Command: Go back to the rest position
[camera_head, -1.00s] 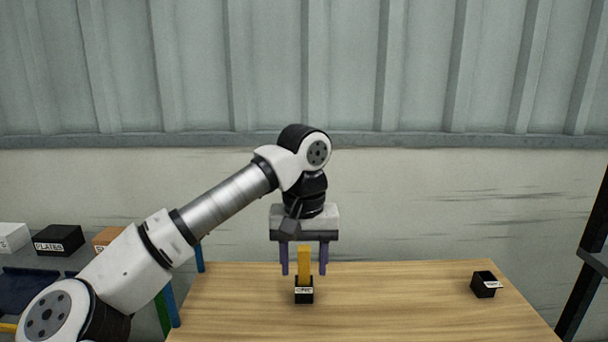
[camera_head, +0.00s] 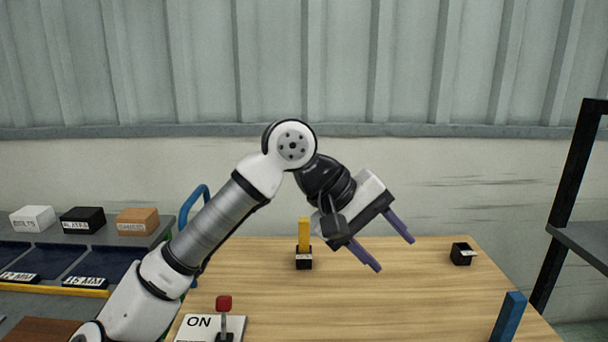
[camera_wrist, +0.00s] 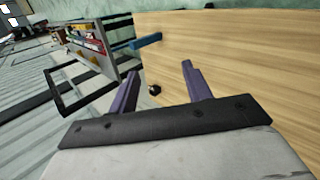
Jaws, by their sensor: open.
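My gripper (camera_head: 388,248) is open and empty, tilted down to the right above the wooden table (camera_head: 400,300) in the head view. Its two purple fingers are spread apart, and they also show in the wrist view (camera_wrist: 158,85). A yellow block (camera_head: 304,234) stands upright in a small black labelled holder (camera_head: 304,262) on the table, left of my gripper and apart from it. The label is too small to read.
A second small black holder (camera_head: 461,254) sits at the table's right. A blue upright piece (camera_head: 509,318) is at the front right. A red-knobbed lever (camera_head: 224,304) stands on an ON plate at the front left. A shelf with labelled boxes (camera_head: 83,220) is at the left; a black rack (camera_head: 568,210) is at the right.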

